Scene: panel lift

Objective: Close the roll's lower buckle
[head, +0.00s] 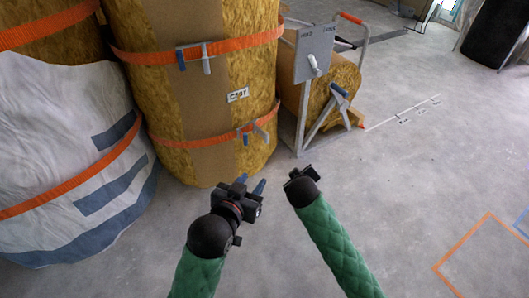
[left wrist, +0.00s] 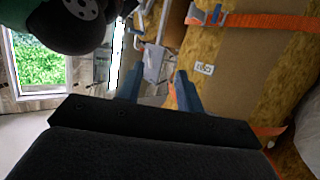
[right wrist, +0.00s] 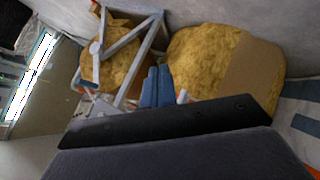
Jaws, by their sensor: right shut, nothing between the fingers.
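The tall yellow roll (head: 250,60) stands upright with orange straps around it and a tag between them. The lower buckle (head: 262,132) is on the lower strap, at the roll's right front; its grey lever stands out from the strap beside a blue part. My left gripper (head: 250,184) is in front of and below this buckle, apart from it; its blue fingers are spread and empty, also in the left wrist view (left wrist: 157,90). My right gripper (head: 297,178) is to its right, apart from the roll; its blue fingers (right wrist: 157,88) are together with nothing between them.
The upper buckle (head: 194,58) sits on the upper strap. A metal frame with a plate (head: 314,52) and a smaller roll stands right of the tall roll. A white wrapped bundle (head: 60,150) stands at left. The floor (head: 400,190) at right is clear.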

